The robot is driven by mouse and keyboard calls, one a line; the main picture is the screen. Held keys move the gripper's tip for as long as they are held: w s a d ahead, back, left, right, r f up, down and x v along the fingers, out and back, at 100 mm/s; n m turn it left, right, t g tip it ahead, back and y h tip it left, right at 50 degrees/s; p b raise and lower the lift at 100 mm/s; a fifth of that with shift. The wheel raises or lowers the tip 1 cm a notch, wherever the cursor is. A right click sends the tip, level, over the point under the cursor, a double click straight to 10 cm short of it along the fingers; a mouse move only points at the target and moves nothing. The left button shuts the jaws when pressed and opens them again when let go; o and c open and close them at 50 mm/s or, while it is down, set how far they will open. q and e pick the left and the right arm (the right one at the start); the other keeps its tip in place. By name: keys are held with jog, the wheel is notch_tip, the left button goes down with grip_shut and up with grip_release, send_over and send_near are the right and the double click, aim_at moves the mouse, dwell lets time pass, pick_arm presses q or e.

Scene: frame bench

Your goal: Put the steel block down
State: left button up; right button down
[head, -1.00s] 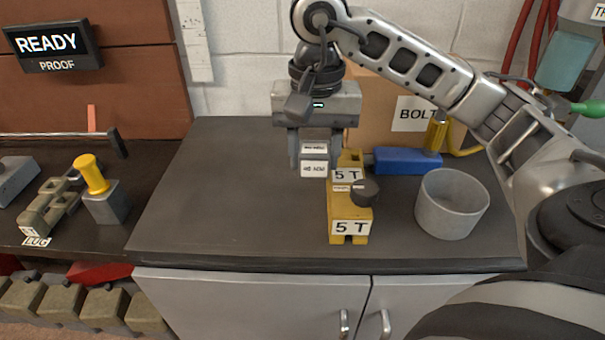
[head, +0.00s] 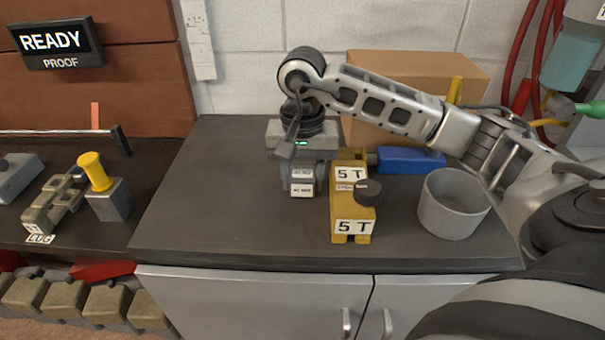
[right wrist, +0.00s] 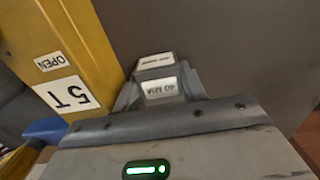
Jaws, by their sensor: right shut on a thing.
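The steel block (head: 302,190), small and grey with white labels, is between the fingers of my right gripper (head: 301,180), which is shut on it. It is low over the dark bench top (head: 220,205), close to the left of the yellow 5 T tool (head: 351,205). I cannot tell whether its underside touches the bench. In the right wrist view the block (right wrist: 158,88) shows a 40 MM label, and the yellow tool (right wrist: 75,45) stands beside it. My left gripper is not in view.
A grey cup (head: 452,205), a blue tool (head: 410,160) and a cardboard box (head: 440,75) are on the bench to the right and back. The bench left of the block is clear. A lower side table (head: 60,150) holds other metal parts.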

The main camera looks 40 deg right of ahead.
jog(key=shift+f, duration=0.15)
jog(key=c, duration=1.1)
grip_release()
